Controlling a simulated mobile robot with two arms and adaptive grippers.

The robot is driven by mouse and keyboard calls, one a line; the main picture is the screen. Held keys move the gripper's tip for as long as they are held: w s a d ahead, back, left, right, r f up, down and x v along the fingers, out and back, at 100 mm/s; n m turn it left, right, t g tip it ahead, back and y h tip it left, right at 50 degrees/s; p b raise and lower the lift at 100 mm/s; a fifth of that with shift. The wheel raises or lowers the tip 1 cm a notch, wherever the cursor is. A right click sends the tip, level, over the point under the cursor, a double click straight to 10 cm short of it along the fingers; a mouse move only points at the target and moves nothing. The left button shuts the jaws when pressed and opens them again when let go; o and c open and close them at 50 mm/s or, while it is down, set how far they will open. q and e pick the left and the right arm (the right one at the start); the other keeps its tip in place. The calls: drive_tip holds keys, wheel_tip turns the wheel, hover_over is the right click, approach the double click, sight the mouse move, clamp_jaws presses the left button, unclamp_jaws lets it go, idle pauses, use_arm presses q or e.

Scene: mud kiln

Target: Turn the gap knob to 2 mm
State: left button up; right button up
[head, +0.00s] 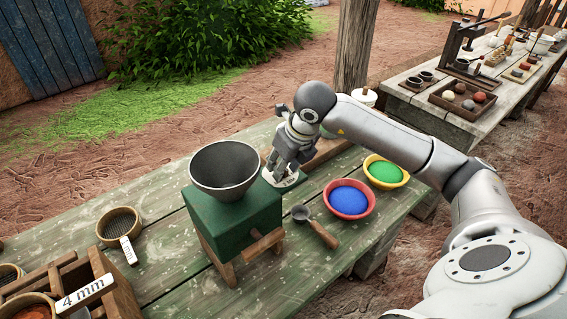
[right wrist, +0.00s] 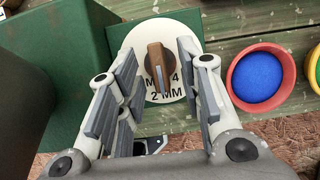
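The gap knob (right wrist: 156,66) is a brown, bar-shaped handle on a round white dial (right wrist: 178,88). The dial also shows in the head view (head: 291,182), beside the green mill (head: 238,226) with its dark hopper. "2 MM" is printed at the dial's lower edge and "4" at its right; other lettering is partly covered. My left gripper is out of view.
A red bowl of blue powder (head: 371,207) and a yellow bowl of green powder (head: 403,176) stand right of the dial. A small scoop (head: 320,231) lies before them.

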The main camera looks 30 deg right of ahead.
drive_tip(key=shift+s+r, duration=0.1)
drive_tip(key=shift+r, duration=0.1)
drive_tip(key=v, duration=1.1)
drive_tip(key=shift+r, duration=0.25)
drive_tip(key=shift+s, duration=0.1)
